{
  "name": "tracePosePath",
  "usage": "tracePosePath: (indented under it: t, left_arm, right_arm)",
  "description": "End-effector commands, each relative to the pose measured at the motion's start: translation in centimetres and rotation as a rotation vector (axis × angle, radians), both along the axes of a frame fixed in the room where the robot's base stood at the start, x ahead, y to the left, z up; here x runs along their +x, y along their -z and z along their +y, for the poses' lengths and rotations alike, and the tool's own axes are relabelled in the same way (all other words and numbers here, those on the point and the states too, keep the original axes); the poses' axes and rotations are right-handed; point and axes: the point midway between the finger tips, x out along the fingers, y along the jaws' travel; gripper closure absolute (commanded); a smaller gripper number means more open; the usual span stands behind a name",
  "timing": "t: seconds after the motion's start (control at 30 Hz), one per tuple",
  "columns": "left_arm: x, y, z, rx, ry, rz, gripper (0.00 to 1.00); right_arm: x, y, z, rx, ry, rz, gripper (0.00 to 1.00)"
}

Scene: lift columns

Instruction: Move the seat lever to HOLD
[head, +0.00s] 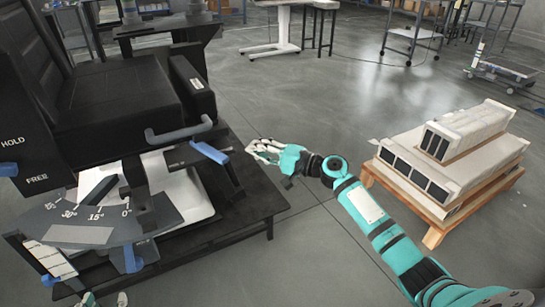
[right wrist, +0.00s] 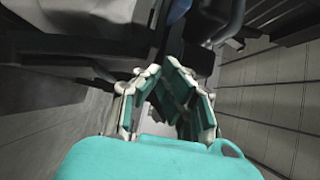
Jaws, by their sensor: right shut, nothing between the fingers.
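A black seat (head: 110,110) stands on a dark platform at left. A black panel (head: 20,130) beside it reads HOLD above and FREE below. A blue lever tip (head: 8,169) sits at the left picture edge, level with FREE; the rest of it is cut off. Another blue-ended lever (head: 210,152) sticks out at the seat's front right. My right gripper (head: 255,150) is shut and empty, to the right of that lever and apart from it. Its fingers also show in the right wrist view (right wrist: 165,72). Bits of my left gripper (head: 105,300) show at the bottom edge, mostly hidden.
An angle plate (head: 95,212) marked in degrees, with a blue handle (head: 132,258), is below the seat. A grey-blue bar handle (head: 180,132) juts from the seat front. White boxed units (head: 450,150) lie on a wooden pallet (head: 435,235) at right. The floor between is clear.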

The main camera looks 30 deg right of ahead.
Motion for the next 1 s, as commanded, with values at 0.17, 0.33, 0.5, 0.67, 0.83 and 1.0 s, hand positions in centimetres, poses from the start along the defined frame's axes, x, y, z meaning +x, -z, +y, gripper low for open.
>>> tracePosePath:
  t: [0.17, 0.33, 0.5, 0.67, 0.83, 1.0]
  left_arm:
    - [0.2, -0.6, -0.2, -0.009, 0.002, -0.032, 0.58]
    - [-0.4, 0.8, 0.2, 0.012, -0.003, 0.052, 0.58]
    - [-0.7, 1.5, 0.4, 0.021, -0.006, 0.087, 0.58]
    - [-0.7, 1.6, 0.4, 0.021, -0.006, 0.09, 0.58]
    - [-0.7, 1.6, 0.4, 0.021, -0.006, 0.09, 0.58]
    - [-1.2, 2.3, 0.7, 0.034, -0.009, 0.144, 0.58]
  right_arm:
    - [1.4, 0.0, 2.6, -0.003, -0.004, 0.002, 1.0]
    - [0.5, 0.0, 4.4, -0.002, -0.001, 0.001, 1.0]
    - [0.2, 0.0, 5.1, -0.001, 0.0, 0.001, 1.0]
    - [0.2, 0.1, 5.1, -0.001, 0.001, 0.001, 1.0]
    - [0.2, 0.1, 5.1, -0.001, 0.001, 0.001, 1.0]
    - [0.2, 0.0, 5.4, -0.001, 0.005, 0.001, 1.0]
